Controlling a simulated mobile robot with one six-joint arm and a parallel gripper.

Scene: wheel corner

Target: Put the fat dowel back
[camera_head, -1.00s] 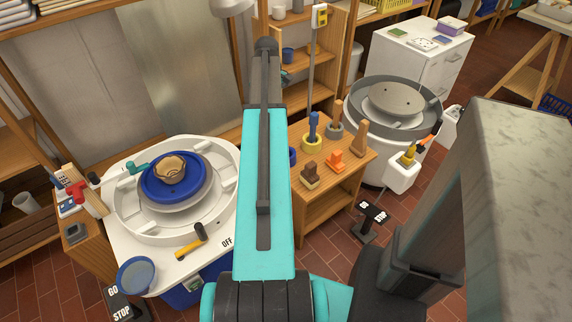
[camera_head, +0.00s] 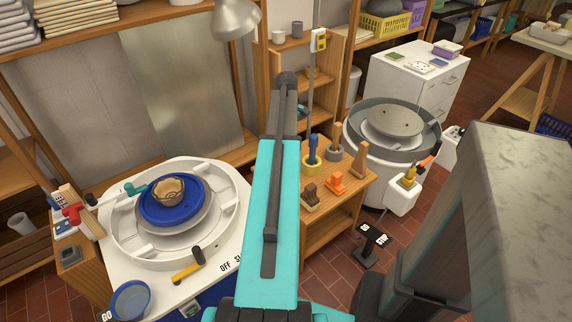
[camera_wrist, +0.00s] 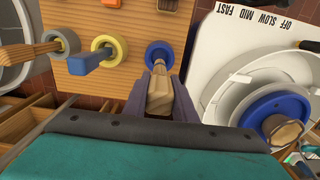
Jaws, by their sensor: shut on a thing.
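My gripper (camera_wrist: 163,84) is shut on a fat, pale wooden dowel (camera_wrist: 160,101) in the wrist view. The dowel's far end points at a blue ring holder (camera_wrist: 160,54) on the wooden stand (camera_wrist: 120,90). A dark hole shows in the ring just beyond the dowel's end; I cannot tell whether the two touch. A yellow ring holder (camera_wrist: 109,48) with a blue-topped peg and a grey ring holder (camera_wrist: 62,41) with a wooden peg stand to its left. In the head view my arm hides the gripper, the dowel and the blue ring.
The stand also holds an orange piece (camera_head: 335,183) and a brown block (camera_head: 310,195). Another wheel (camera_head: 392,122) stands behind right.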

